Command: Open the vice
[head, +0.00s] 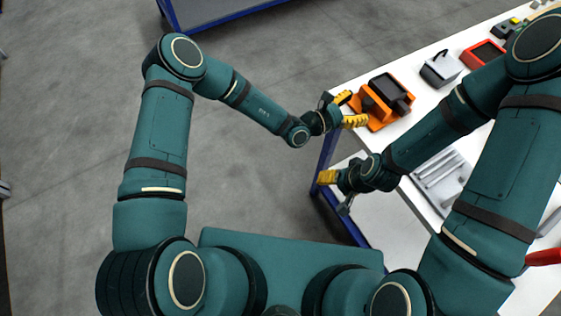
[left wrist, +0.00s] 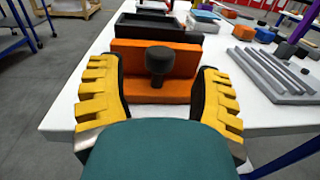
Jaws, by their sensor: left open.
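The orange vice (head: 372,108) sits near the table's left corner, with a dark box-like part (head: 391,92) on its far side. In the left wrist view, the vice's orange plate (left wrist: 186,62) faces me, with a black knob (left wrist: 158,60) in front of it. My left gripper (head: 349,109) is open at the near side of the vice. Its yellow fingers stand on either side of the knob, apart from it, and nothing is held. My right gripper (head: 337,191) is beyond the table's near-left edge, fingers spread and empty. Whether the vice grips anything is unclear.
The white table (head: 345,84) has a blue frame. A grey box (head: 441,69), a red-orange tray (head: 483,54) and a grey ribbed part (head: 441,176) lie on it. My right arm covers part of the table. A blue-framed table (head: 215,12) stands at the top; floor between is clear.

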